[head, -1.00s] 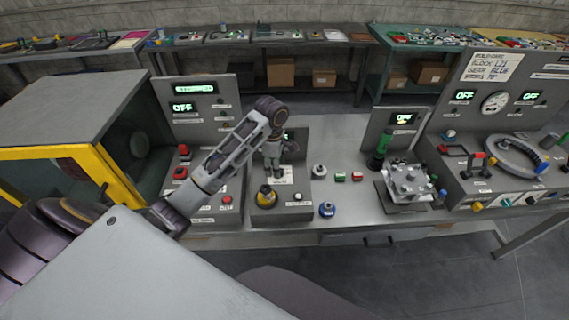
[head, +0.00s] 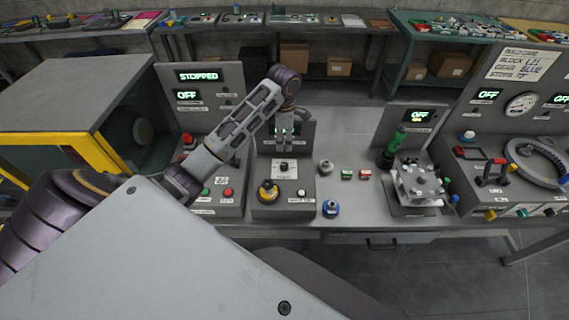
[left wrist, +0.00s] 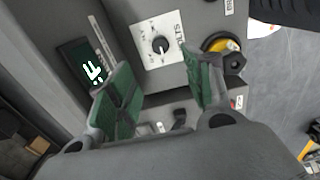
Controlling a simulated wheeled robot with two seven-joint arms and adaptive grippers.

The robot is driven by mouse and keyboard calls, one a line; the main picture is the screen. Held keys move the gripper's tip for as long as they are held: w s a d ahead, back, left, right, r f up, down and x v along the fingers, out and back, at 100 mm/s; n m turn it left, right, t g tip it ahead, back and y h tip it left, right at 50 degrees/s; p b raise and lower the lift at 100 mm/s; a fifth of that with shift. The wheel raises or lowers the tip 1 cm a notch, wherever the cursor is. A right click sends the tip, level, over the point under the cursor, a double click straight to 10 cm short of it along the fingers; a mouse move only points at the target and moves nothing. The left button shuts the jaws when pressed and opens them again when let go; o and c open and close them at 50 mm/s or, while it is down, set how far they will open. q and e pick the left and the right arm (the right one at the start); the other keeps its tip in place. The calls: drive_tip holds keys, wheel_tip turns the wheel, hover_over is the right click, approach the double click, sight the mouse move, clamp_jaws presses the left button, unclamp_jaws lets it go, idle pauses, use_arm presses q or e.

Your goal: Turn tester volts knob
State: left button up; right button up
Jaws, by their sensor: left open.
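The tester (head: 262,209) is a grey box on the bench with a small dark display. Its volts knob (left wrist: 160,45) is small and black, in the middle of a white plate marked VOLTS in the left wrist view. In the head view the knob (head: 283,167) sits on the tester's top. My left gripper (head: 284,138) is open and empty, with green finger pads, just behind and above the knob. In the left wrist view the open fingers (left wrist: 160,80) lie either side of the knob's line, apart from it. My right gripper is not seen.
A yellow-ringed knob (head: 268,191) and a white button (head: 301,193) are on the tester's front part. A panel with red buttons (head: 228,193) stands left. A blue knob (head: 330,208) and a metal fixture (head: 420,187) are to the right.

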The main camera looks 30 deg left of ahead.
sight(284, 164)
use_arm(q)
drive_tip(key=shift+s+f+p, duration=0.1)
drive_tip(key=shift+f+p, duration=0.4)
drive_tip(key=shift+f, duration=6.25)
drive_tip(key=c, duration=1)
